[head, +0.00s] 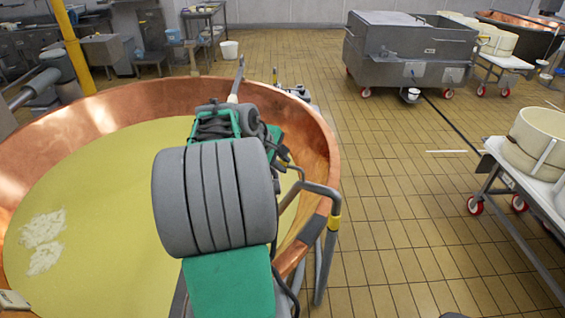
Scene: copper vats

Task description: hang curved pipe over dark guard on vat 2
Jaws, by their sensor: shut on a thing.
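The curved pipe (322,190) is grey with a yellow band. It bends over near the right rim of the large copper vat (318,140), and its long leg runs down outside the rim. My gripper (276,150) is mostly hidden behind my own grey and green arm; only dark parts show at its right side. It is shut on the curved pipe near the pipe's upper end. A dark grey piece (311,229), perhaps the guard, lies at the rim beside the pipe's leg. I cannot tell whether the pipe touches it.
The vat holds yellow liquid with a white patch (44,242). A steel wheeled tank (408,55) stands at the back right. A cart with white moulds (540,140) stands at the right edge. The tiled floor (400,220) between vat and cart is mostly clear.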

